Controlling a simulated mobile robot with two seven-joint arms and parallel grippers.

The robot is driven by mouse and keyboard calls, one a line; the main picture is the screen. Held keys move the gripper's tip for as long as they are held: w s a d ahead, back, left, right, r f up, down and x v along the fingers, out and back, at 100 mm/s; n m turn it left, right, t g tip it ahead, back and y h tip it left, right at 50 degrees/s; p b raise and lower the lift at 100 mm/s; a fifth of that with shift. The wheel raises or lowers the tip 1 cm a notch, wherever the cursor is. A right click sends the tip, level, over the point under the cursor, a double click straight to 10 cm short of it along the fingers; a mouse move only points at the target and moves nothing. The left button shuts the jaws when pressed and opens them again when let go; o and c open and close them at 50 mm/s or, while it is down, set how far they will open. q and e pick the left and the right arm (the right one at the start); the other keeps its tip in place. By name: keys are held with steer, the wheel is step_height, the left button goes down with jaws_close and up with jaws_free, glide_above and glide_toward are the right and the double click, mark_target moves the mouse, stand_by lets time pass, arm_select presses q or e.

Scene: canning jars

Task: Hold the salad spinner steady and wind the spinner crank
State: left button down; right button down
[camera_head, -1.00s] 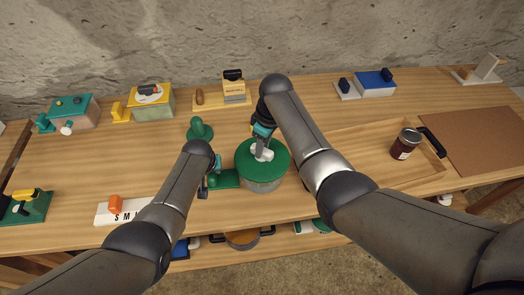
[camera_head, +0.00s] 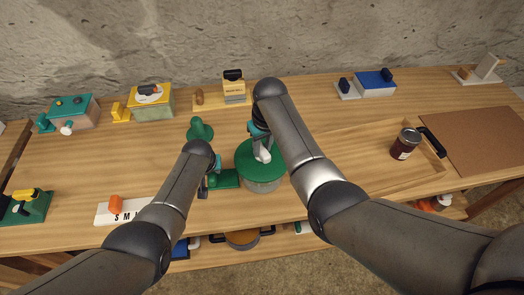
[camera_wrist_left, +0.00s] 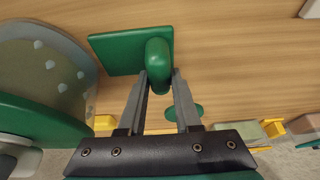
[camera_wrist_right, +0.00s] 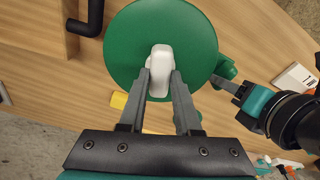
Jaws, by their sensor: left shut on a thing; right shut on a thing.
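The salad spinner (camera_head: 262,185) stands on the table with a round green lid (camera_head: 250,165) over a clear bowl. Its bowl (camera_wrist_left: 50,70) and lid edge (camera_wrist_left: 40,120) show at the left of the left wrist view. A white crank knob (camera_wrist_right: 160,57) stands on the lid, off its centre. My right gripper (camera_wrist_right: 160,75) is shut on this knob from above. Beside the spinner is a flat green plate (camera_wrist_left: 115,52) with an upright rounded green handle (camera_wrist_left: 158,60). My left gripper (camera_wrist_left: 160,78) is shut on that handle; my arm partly hides it in the head view.
A green knobbed object (camera_head: 200,130) stands behind the handle. A white sign block (camera_head: 112,215) with an orange knob lies at front left. A dark jar (camera_head: 405,144) sits in a wooden tray (camera_head: 345,150) at right. Several boxes line the back edge.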

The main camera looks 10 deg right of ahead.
stand_by(0.3)
steer(key=m, duration=0.4)
steer(key=shift+m+h, duration=0.3)
steer(key=m, duration=0.4)
steer(key=shift+a+m+h, duration=0.1)
steer(key=shift+m+h, duration=0.2)
steer(key=shift+h, duration=0.1)
steer(key=c, duration=0.5)
jaws_free()
